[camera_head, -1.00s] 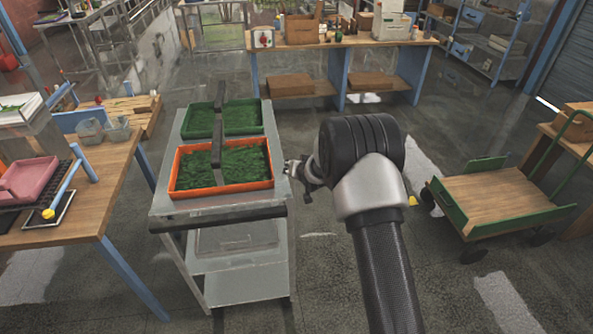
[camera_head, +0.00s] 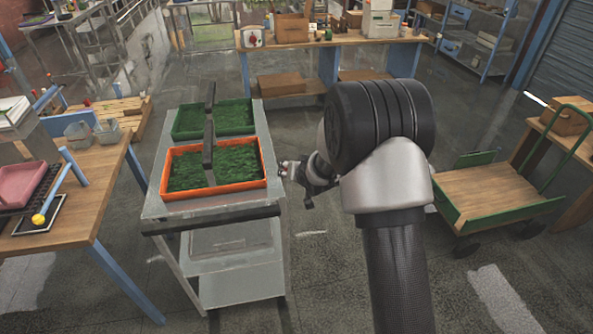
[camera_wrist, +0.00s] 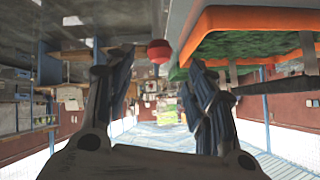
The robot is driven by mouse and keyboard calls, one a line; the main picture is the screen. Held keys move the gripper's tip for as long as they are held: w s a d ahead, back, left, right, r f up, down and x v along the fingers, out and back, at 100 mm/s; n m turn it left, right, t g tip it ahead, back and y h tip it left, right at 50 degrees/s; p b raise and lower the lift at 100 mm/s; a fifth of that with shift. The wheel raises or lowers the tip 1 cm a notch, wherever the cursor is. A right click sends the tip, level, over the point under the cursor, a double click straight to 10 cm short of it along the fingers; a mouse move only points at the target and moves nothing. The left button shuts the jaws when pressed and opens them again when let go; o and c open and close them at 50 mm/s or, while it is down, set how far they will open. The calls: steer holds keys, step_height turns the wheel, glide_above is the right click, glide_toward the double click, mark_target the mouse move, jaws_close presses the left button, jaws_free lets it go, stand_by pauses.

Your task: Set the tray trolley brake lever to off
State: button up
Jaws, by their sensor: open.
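The grey tray trolley (camera_head: 157,207) stands left of my arm, carrying an orange tray (camera_head: 262,172) and a green tray (camera_head: 180,133), both filled with green growth. My gripper (camera_head: 286,171) is at the trolley's right edge, beside the orange tray. In the wrist view my gripper (camera_wrist: 160,66) is open, with a finger on each side of a red ball knob (camera_wrist: 159,51). The knob appears just beyond the fingertips, near the trolley's edge; I cannot tell whether they touch. It looks like the brake lever's end. The lever's shaft and any off marking cannot be made out.
A wooden table (camera_head: 95,190) with a pink tray (camera_head: 22,183) stands left of the trolley. A green flatbed cart (camera_head: 495,193) stands to the right. A workbench (camera_head: 345,47) is at the back. The floor between trolley and flatbed cart is clear apart from my arm.

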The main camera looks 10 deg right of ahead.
steer(key=shift+v, duration=1.65)
steer(key=s+d+r+g+h+b, duration=0.1)
steer(key=s+r+b, duration=0.1)
steer(key=s+r, duration=0.55)
steer(key=s+d+r+g+h+b, duration=0.15)
steer(key=s+r, duration=0.25)
steer(key=s, duration=0.6)
steer(key=s+a+f+n+g+y+b, duration=0.1)
steer(key=s+a+n+g+b, duration=0.1)
steer(key=s, duration=2.2)
steer(key=shift+s+a+n+g+b, duration=0.3)
steer(key=shift+a+g+b, duration=0.25)
steer(key=shift+g+b, duration=0.15)
